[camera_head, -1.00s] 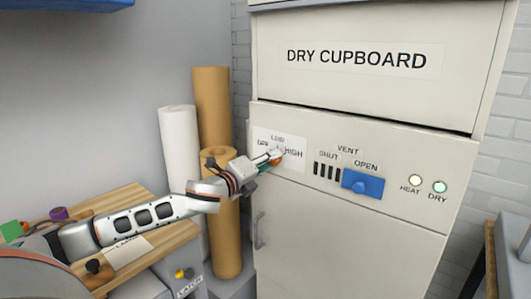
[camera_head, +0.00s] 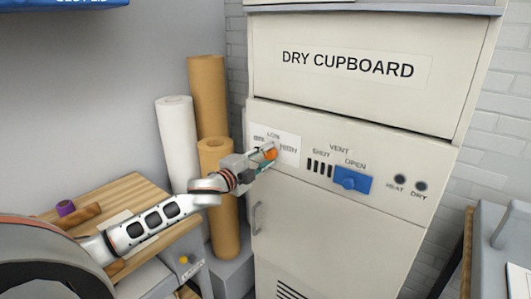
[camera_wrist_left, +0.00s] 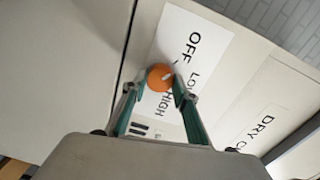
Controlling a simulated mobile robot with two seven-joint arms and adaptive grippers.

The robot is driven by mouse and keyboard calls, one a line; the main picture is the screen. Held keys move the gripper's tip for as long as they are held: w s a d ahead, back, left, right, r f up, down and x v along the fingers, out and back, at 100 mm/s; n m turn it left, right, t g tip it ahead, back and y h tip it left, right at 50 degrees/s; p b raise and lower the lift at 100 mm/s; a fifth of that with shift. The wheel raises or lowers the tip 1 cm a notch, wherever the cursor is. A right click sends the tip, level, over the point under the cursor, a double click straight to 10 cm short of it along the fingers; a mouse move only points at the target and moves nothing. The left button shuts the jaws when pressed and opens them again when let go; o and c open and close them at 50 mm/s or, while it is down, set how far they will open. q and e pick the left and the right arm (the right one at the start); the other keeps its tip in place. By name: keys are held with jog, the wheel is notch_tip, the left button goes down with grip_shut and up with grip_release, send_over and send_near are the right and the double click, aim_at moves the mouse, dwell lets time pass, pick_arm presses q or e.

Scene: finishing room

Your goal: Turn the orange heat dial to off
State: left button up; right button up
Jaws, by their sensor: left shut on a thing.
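The orange heat dial (camera_head: 271,154) is on the front panel of the dry cupboard (camera_head: 345,106). It also shows in the left wrist view (camera_wrist_left: 159,77), round, with a small white mark on the side toward the OFF and LOW labels. My left gripper (camera_head: 266,156) is shut on the dial, with a green-lined finger on each side of it. OFF, LOW and HIGH are printed on a white plate (camera_wrist_left: 212,62) around the dial. The heat lamp (camera_head: 399,180) and the dry lamp (camera_head: 421,186) are both dark. My right gripper is not in view.
The blue vent slider (camera_head: 352,181) is right of the dial, at the OPEN end. Brown rolls (camera_head: 208,95) and a white roll (camera_head: 176,140) stand left of the cupboard. A wooden bench (camera_head: 130,190) lies under my left arm.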

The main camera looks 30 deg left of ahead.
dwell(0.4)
pick_arm(q)
jog(key=o, duration=1.1)
jog(key=s, duration=1.2)
jog(key=shift+a+r, duration=0.15)
jog(key=shift+a, duration=0.25)
